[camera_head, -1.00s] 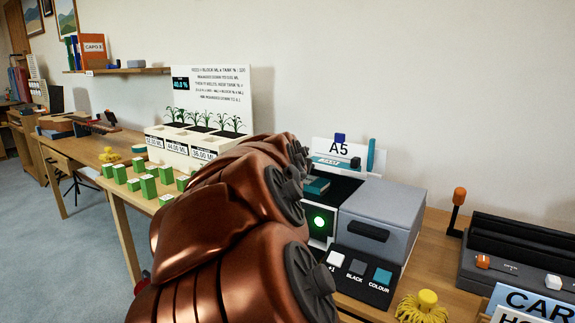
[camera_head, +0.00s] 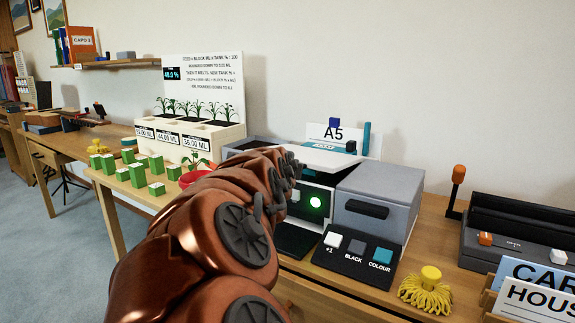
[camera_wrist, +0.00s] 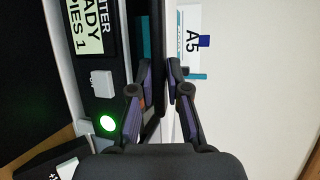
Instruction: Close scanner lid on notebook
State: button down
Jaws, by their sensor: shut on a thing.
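The scanner (camera_head: 318,203), with a lit green button, stands on the desk in the head view. Its pale lid (camera_head: 338,159) is tilted over the scanner body, partly behind my arm. In the wrist view my gripper (camera_wrist: 155,80) is shut on the lid's edge (camera_wrist: 154,30), a dark and pale strip running between the fingers. A teal strip, seemingly the notebook (camera_wrist: 143,38), shows beside the lid on the scanner side. The notebook is not visible in the head view now. My fingertips are hidden by my arm in the head view.
A grey box (camera_head: 379,197) stands right of the scanner, behind a button panel (camera_head: 352,258). A yellow tasselled object (camera_head: 428,288) is at front right. An A5 sign (camera_head: 340,137) stands behind. Green blocks (camera_head: 139,170) and a planter (camera_head: 190,137) are left.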

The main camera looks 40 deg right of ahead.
jog(key=shift+f, duration=0.15)
jog(key=c, duration=1.2)
grip_release()
jog(key=shift+w, duration=0.1)
jog(key=shift+r, duration=5.1)
